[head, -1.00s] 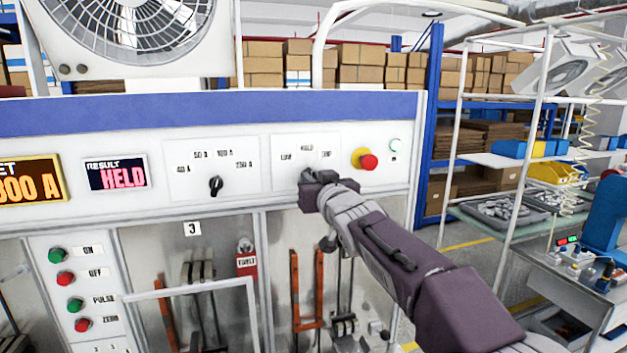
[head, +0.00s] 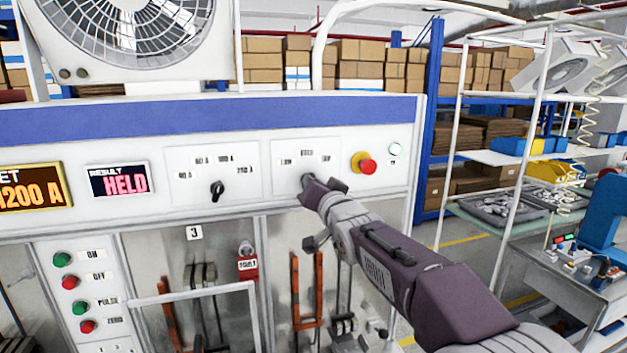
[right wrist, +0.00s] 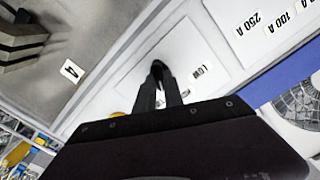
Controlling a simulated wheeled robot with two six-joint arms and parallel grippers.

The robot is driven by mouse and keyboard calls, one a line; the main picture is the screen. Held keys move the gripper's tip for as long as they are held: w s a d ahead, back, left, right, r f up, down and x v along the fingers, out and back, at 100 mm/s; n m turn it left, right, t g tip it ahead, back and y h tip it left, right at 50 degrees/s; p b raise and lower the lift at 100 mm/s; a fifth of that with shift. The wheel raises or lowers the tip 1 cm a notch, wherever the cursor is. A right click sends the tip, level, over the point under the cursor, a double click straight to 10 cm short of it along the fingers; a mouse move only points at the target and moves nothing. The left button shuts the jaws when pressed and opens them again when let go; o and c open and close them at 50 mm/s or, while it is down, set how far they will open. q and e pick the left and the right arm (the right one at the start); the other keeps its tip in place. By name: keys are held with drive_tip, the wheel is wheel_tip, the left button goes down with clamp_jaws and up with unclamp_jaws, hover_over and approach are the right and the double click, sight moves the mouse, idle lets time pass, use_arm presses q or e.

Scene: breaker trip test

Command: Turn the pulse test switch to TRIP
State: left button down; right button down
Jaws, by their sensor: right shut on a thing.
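The pulse test switch (right wrist: 157,66) is a small dark knob on a white plate with the labels LOW, HOLD and TRIP, right of centre on the panel in the head view. My right gripper (head: 309,184) is at this plate, shut on the knob. The right wrist view shows its two dark fingers (right wrist: 158,88) closed around the knob, with the LOW label to their right. The fingers hide most of the knob, so I cannot tell its exact pointing. My left gripper is not in view.
A red button on a yellow base (head: 364,163) sits just right of the switch plate. A current selector knob (head: 217,190) is to its left. The result display (head: 118,181) reads HELD and the set display (head: 32,189) 1200 A. A metal handle frame (head: 190,294) stands below.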

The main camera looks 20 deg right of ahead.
drive_tip(key=shift+m+p, duration=0.3)
drive_tip(key=shift+m, duration=1.3)
drive_tip(key=c, duration=1.4)
unclamp_jaws()
drive_tip(key=shift+c, duration=0.2)
drive_tip(key=s+b, duration=0.2)
drive_tip(key=s, duration=0.7)
drive_tip(key=shift+d, duration=0.2)
